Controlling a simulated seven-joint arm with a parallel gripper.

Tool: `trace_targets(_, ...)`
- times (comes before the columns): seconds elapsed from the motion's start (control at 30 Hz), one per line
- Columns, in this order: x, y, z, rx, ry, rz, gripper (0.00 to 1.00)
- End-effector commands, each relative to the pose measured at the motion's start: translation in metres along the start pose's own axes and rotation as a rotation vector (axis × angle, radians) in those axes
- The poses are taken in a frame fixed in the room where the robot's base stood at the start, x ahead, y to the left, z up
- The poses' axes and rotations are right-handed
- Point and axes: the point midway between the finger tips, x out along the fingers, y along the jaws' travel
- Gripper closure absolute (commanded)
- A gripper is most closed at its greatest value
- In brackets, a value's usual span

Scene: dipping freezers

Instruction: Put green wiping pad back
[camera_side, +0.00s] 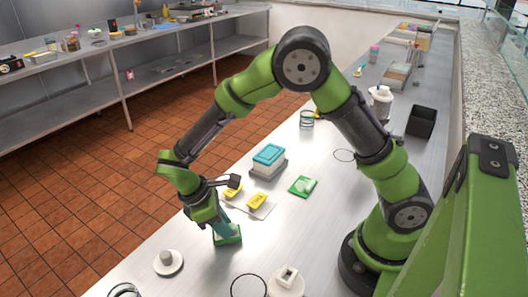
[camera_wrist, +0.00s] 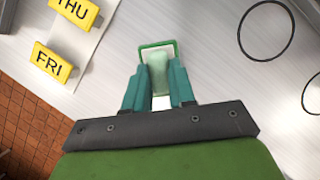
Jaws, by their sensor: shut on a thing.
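The green wiping pad (camera_side: 231,238) is a small green rectangular block near the front left of the metal counter. In the wrist view it shows as a green-edged pad (camera_wrist: 146,45) with a pale green rounded handle between my teal fingers. My gripper (camera_side: 223,229) points down over it and is shut on its handle; the fingers also show in the wrist view (camera_wrist: 158,68). I cannot tell whether the pad's underside touches the counter. A flat green square (camera_side: 302,186) with a paler patch lies farther back on the counter.
Yellow day markers (camera_side: 257,200), reading THU and FRI (camera_wrist: 53,63) in the wrist view, lie on a white sheet just behind the gripper. A teal-lidded box (camera_side: 269,155) stands beyond. A white round stand (camera_side: 168,262) is at left. Black rings (camera_wrist: 265,31) mark the counter at right.

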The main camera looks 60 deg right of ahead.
Motion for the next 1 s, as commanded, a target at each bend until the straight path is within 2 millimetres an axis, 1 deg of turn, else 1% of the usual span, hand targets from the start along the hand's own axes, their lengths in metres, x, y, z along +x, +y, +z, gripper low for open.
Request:
trace_targets(0.27, 0.0004, 0.0001, -0.0003, 0.0, 0.0, 0.0, 1.0)
trace_targets(0.7, 0.0083, 0.0, -0.0035, 0.001, -0.001, 0.0, 1.0)
trace_targets(0.73, 0.0082, 0.0, -0.0035, 0.001, -0.001, 0.0, 0.72)
trace_targets(0.9, 0.0079, 0.0001, -0.0035, 0.0, 0.0, 0.0, 0.46)
trace_targets(1.0, 0.0079, 0.0001, -0.0034, 0.0, 0.0, 0.0, 0.46)
